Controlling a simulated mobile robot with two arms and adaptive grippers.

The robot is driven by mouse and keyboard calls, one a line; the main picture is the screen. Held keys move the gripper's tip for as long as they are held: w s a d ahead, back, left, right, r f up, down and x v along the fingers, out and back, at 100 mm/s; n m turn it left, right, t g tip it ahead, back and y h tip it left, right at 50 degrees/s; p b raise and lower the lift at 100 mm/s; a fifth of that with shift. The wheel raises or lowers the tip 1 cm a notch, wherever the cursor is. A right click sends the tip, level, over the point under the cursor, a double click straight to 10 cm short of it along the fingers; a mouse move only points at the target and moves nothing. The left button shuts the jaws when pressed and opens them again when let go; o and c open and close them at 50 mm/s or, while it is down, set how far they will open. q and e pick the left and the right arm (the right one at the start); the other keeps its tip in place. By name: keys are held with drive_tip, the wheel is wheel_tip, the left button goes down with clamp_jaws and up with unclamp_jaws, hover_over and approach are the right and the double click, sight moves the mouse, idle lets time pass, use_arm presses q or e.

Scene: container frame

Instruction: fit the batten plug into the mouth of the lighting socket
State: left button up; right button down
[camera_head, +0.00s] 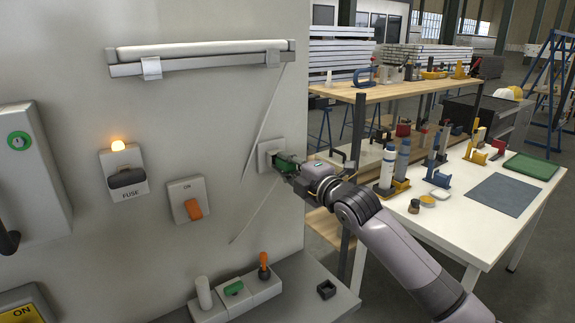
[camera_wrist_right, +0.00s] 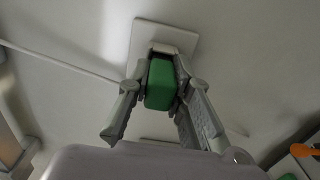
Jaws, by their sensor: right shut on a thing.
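The lighting socket (camera_head: 266,150) is a pale square plate on the grey wall panel. My right gripper (camera_head: 285,165) is at the socket, shut on the green batten plug (camera_head: 290,158). In the right wrist view the plug (camera_wrist_right: 160,88) sits between the two fingers of the gripper (camera_wrist_right: 162,78), in line with the socket (camera_wrist_right: 148,32). The plug's far end is at the socket's mouth (camera_wrist_right: 168,47); how deep it goes in cannot be told. The fingers hide part of the plug. My left gripper is not in view.
The light batten (camera_head: 200,56) is mounted above, with thin pale cords below it. A fuse holder (camera_head: 124,172) with a lit orange lamp and an orange-handled switch (camera_head: 188,200) are to the left. A ledge below holds a green block (camera_head: 234,288). A cluttered white table (camera_head: 480,222) stands right.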

drive_tip(key=shift+w+r, duration=0.1)
drive_tip(key=shift+w, duration=0.05)
drive_tip(key=c, duration=1.9)
unclamp_jaws()
drive_tip(key=o, duration=0.5)
drive_tip(key=shift+w+a, duration=0.1)
drive_tip(key=shift+a, duration=0.1)
drive_tip(key=shift+o, duration=0.2)
drive_tip(key=shift+d, duration=0.1)
drive_tip(key=v, duration=1.2)
drive_tip(key=shift+p+v, duration=0.3)
drive_tip(key=shift+v, duration=2.7)
